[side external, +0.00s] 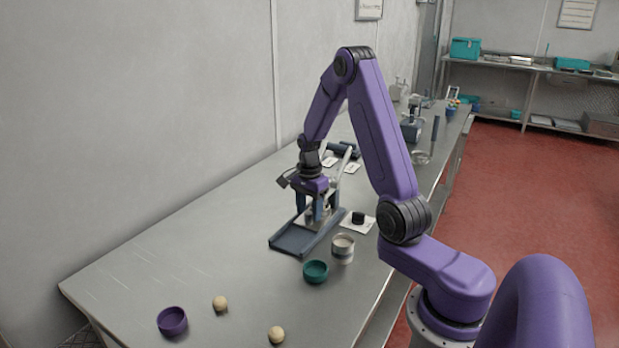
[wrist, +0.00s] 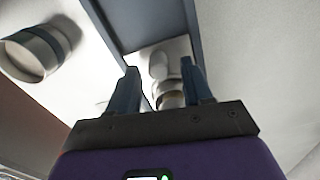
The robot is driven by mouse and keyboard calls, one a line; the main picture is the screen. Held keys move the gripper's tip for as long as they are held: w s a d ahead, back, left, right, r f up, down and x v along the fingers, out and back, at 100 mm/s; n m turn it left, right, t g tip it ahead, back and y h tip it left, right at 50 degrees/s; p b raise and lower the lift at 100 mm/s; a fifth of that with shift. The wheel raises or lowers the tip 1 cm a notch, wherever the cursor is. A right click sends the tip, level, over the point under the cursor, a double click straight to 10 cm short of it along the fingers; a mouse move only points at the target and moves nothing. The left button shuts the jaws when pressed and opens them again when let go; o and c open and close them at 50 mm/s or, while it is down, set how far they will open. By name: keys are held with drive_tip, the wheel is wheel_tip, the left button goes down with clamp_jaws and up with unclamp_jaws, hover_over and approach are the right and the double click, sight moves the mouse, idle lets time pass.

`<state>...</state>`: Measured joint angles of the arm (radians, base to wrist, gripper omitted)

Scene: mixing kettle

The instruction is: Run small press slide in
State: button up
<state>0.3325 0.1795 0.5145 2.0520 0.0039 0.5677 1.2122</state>
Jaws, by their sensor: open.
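The small press stands on the steel table in the side view, with a dark blue-grey slide frame (side external: 291,239) reaching toward the front left. Its upper parts are largely hidden behind my gripper (side external: 320,209), which points down over the rear end of the frame. In the wrist view my gripper (wrist: 159,67) has its two blue fingers apart. A pale plate with a rounded light part (wrist: 160,63) and a small metallic cylinder (wrist: 171,98) shows between and beyond the fingers. A blue-grey rail (wrist: 137,22) runs above it. I cannot tell whether the fingers touch anything.
A banded metal can (side external: 343,250) and a teal bowl (side external: 316,271) stand close to the frame's right. A black knob on a white card (side external: 358,219) lies behind the can. A purple bowl (side external: 172,321) and two tan balls (side external: 220,303) are at the front. The left table area is clear.

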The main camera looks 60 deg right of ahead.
wheel_tip(320, 180, up, 16)
idle(0.4)
drive_tip(key=shift+s+f, duration=0.1)
drive_tip(key=s+a+f+n, duration=0.1)
drive_tip(key=s+a+n, duration=0.2)
drive_tip(key=a+n, duration=0.6)
drive_tip(key=s+a+n, duration=0.3)
drive_tip(key=a+n, duration=0.4)
drive_tip(key=a, duration=0.4)
drive_tip(key=s+a+f+n, duration=0.1)
drive_tip(key=s+a+n, duration=0.2)
drive_tip(key=s+n, duration=0.5)
drive_tip(key=s+a+f+n, duration=0.1)
drive_tip(key=s+a+n, duration=0.2)
drive_tip(key=s+n, duration=0.5)
drive_tip(key=s, duration=0.3)
drive_tip(key=shift+s+f, duration=0.25)
drive_tip(key=shift+f, duration=0.15)
